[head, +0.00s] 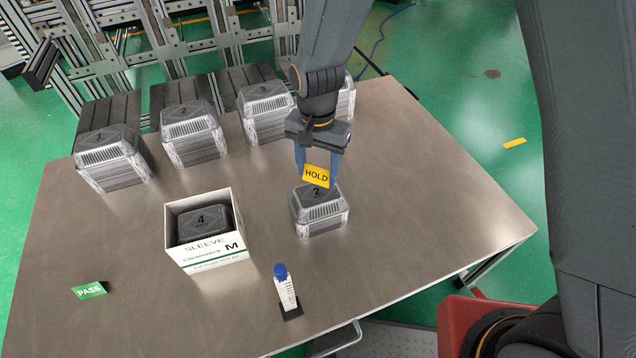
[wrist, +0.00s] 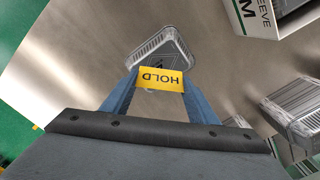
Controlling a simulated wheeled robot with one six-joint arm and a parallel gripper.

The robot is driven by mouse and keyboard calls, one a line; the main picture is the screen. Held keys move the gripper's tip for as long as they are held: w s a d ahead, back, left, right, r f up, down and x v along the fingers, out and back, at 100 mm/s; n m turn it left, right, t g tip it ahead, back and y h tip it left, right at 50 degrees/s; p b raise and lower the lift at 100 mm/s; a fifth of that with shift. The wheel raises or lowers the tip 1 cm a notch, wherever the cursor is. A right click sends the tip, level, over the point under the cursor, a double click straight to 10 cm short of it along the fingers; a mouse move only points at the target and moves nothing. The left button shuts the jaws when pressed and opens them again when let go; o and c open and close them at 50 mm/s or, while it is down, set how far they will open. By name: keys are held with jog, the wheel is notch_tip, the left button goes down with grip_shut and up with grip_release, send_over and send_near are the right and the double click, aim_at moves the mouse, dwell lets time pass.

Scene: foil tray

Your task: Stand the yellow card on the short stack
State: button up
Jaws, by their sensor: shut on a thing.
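The yellow card (head: 316,175) reads HOLD and is held upright between the blue fingers of my gripper (head: 318,172). It also shows in the wrist view (wrist: 161,79) between the two fingertips (wrist: 160,85). A short stack of foil trays (head: 320,212) with a black lid marked 2 stands on the table just below the card. In the wrist view that stack (wrist: 160,48) shows behind the card. The card overlaps the stack's far part in the head view. I cannot tell whether its lower edge touches the lid.
Taller tray stacks marked 1 (head: 110,160), 2 (head: 190,135) and 3 (head: 266,112) line the back, with another partly hidden behind my arm. A white sleeve box (head: 215,255) holds trays marked 4.

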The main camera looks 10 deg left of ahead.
aim_at(318, 193)
jog(key=shift+f, duration=2.55)
jog(key=shift+f, duration=0.15)
jog(key=o, duration=1)
notch_tip(318, 193, up, 12)
jog(key=shift+r+b, duration=0.2)
jog(key=shift+b, duration=0.1)
jog(key=s+d+r+n, duration=0.1)
jog(key=s+d+r, duration=0.1)
jog(key=d, duration=0.7)
jog(key=s+d+r+n, duration=0.1)
jog(key=s+d, duration=0.3)
jog(key=d, duration=0.5)
jog(key=s+d+r, duration=0.2)
jog(key=s+d, duration=0.1)
jog(key=d, duration=0.7)
jog(key=shift+s+r+n, duration=0.15)
jog(key=shift+r+n, duration=0.2)
jog(key=shift+n, duration=0.05)
jog(key=shift+d, duration=0.1)
